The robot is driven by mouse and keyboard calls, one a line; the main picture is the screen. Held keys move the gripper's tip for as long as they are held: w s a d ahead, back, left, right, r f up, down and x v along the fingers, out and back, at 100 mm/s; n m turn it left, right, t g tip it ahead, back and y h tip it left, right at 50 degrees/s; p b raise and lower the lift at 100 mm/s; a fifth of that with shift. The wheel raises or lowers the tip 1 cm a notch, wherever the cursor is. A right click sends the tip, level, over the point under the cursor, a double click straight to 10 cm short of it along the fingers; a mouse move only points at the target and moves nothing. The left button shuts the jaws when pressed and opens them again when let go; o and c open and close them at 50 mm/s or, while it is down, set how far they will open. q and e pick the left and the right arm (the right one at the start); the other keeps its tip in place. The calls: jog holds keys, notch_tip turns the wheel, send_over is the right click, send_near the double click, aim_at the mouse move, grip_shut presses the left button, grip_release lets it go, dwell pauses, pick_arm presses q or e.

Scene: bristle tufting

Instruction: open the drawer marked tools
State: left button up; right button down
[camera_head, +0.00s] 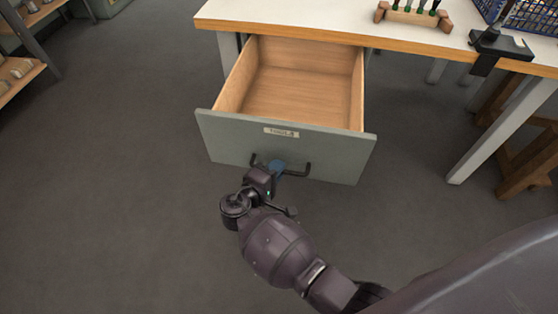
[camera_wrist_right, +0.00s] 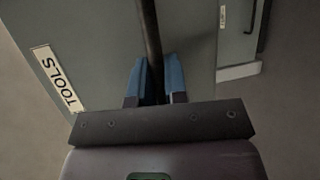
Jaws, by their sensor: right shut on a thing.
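The drawer marked tools (camera_head: 225,138) has a grey-green front and a wooden inside, and it stands pulled well out from under the workbench. Its inside (camera_head: 300,95) looks empty where it shows. A white label (camera_head: 281,132) sits on its front, and it reads TOOLS in the right wrist view (camera_wrist_right: 57,78). My right gripper (camera_head: 277,169) is shut on the dark bar handle (camera_head: 296,173); its blue fingers lie on both sides of the bar in the right wrist view (camera_wrist_right: 154,82). My left gripper is out of view.
The workbench (camera_head: 290,27) has a white top with a wooden edge. On it are a wooden rack (camera_head: 413,15), a blue basket (camera_head: 525,14) and a dark clamp-like device (camera_head: 500,45). Shelving (camera_head: 22,72) stands at the far left. The floor (camera_head: 120,170) left of the drawer is clear.

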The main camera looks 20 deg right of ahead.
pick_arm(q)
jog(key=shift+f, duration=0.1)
pick_arm(e)
jog(key=c, duration=1.2)
grip_release()
jog(key=shift+o, duration=0.2)
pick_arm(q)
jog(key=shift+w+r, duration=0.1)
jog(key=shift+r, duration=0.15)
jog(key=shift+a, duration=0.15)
pick_arm(e)
jog(key=shift+s, duration=0.1)
